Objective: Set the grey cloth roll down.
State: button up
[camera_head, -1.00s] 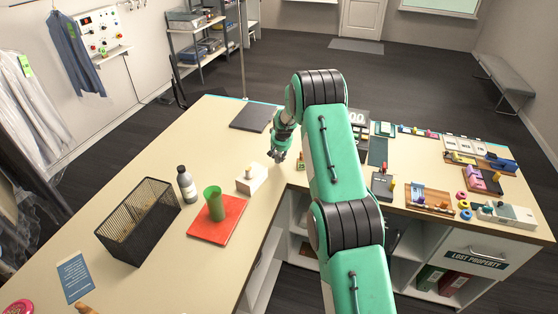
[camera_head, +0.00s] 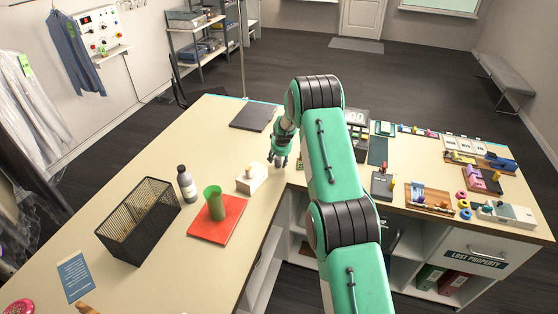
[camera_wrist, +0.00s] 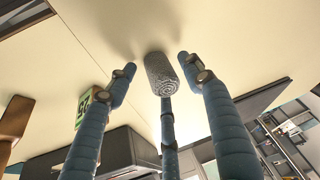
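The grey cloth roll (camera_wrist: 161,74) is in the wrist view, with its spiral end facing the camera and its far end at the pale tabletop (camera_wrist: 225,35). My gripper (camera_head: 278,163) is over the counter in the head view. Its fingers are spread, with clear gaps between the roll and the left and right fingertips. The third finger is below the roll's near end in the picture; I cannot tell whether it touches. In the head view the roll cannot be made out behind the gripper.
A white box (camera_head: 252,180) stands just left of my gripper. Beyond it are a green cup (camera_head: 214,205) on a red mat (camera_head: 232,220), a grey bottle (camera_head: 187,186) and a black mesh basket (camera_head: 135,225). A dark pad (camera_head: 252,117) lies behind. The counter between is clear.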

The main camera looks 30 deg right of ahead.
jog(key=shift+r, duration=0.15)
jog(key=v, duration=1.2)
jog(key=shift+b, duration=0.3)
jog(key=shift+a, duration=0.1)
dwell(0.7)
